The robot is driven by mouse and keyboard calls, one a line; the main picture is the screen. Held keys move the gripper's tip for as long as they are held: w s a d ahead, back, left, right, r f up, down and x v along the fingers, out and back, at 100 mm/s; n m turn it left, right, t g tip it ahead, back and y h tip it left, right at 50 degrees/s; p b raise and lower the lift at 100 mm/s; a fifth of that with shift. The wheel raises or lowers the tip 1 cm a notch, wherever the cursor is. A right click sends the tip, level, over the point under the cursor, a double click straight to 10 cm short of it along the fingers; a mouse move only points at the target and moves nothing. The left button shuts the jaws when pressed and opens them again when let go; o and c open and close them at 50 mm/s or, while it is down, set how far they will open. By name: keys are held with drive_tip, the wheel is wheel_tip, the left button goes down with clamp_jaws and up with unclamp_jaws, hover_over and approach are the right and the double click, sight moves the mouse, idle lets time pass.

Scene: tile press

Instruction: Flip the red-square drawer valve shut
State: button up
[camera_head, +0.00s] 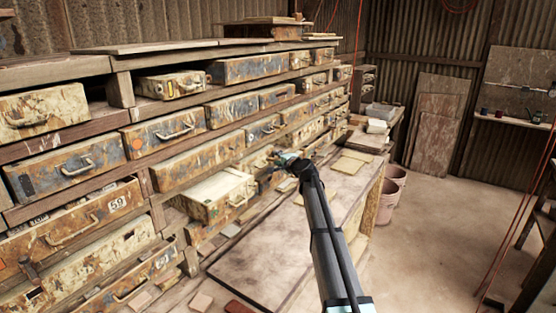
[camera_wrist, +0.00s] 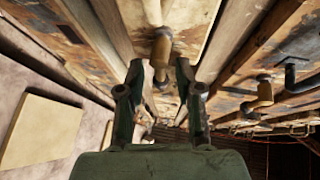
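My gripper (camera_head: 280,160) is at the front of the drawer rack, by the middle rows. In the wrist view its two dark fingers (camera_wrist: 159,72) are spread apart. A brass-coloured valve or handle (camera_wrist: 161,46) shows between and just beyond the fingertips; I cannot tell whether they touch it. A second brass fitting (camera_wrist: 263,92) with a dark bent handle is to the right, clear of the fingers. I cannot make out a red square at either fitting, so I cannot tell which is the red-square drawer valve. In the head view my gripper hides the fitting there.
Rows of worn, paint-chipped drawers (camera_head: 165,131) with handles fill the rack on the left. One pale drawer (camera_head: 213,197) juts out below my gripper. A workbench (camera_head: 275,262) with loose tiles lies under the arm. Buckets (camera_head: 388,197) stand beyond it; the floor to the right is open.

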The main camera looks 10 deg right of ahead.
drive_tip(key=v, duration=1.2)
